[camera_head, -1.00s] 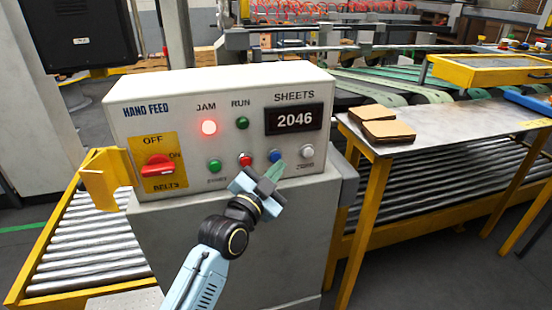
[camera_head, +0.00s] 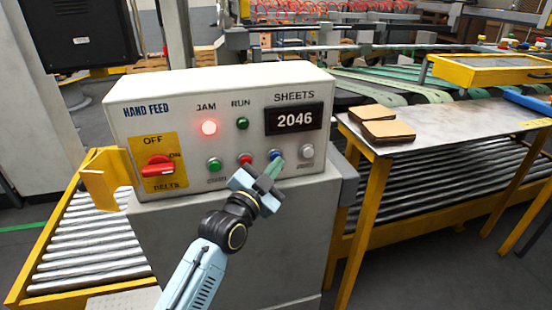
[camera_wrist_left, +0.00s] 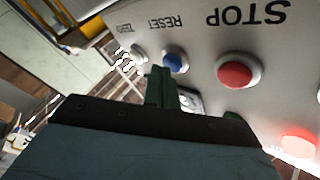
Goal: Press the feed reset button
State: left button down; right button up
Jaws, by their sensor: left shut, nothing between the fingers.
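The hand feed control box (camera_head: 180,95) stands in front of me. Its blue button (camera_head: 275,155) is in the lower row, between a red button (camera_head: 245,159) and a white one (camera_head: 307,151). In the left wrist view the panel is upside down, and the blue button (camera_wrist_left: 175,62) has the label RESET by it. My left gripper (camera_head: 271,171) is shut and empty, its green fingertips just below the blue button. In the left wrist view the fingertips (camera_wrist_left: 160,72) are right beside this button; I cannot tell whether they touch it. My right gripper is out of view.
The red JAM lamp (camera_head: 209,128) glows, and the counter (camera_head: 294,119) reads 2046. A red belts switch (camera_head: 158,166) and a green button (camera_head: 214,164) are left of my gripper. A steel table (camera_head: 450,135) with cardboard sheets (camera_head: 387,131) stands to the right.

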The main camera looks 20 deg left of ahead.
pick_arm(q)
jog(key=shift+w+a, duration=0.2)
jog(key=shift+w, duration=0.05)
dwell(0.4)
jog(key=shift+s+d, duration=0.1)
jog(key=shift+s+d+p, duration=0.45)
jog(key=shift+s+p, duration=0.2)
jog(key=shift+s, duration=0.05)
jog(key=s+d+p, duration=0.1)
jog(key=s, duration=0.1)
jog(key=s+d+p, duration=0.1)
jog(key=s, duration=0.1)
jog(key=shift+d+p, duration=0.4)
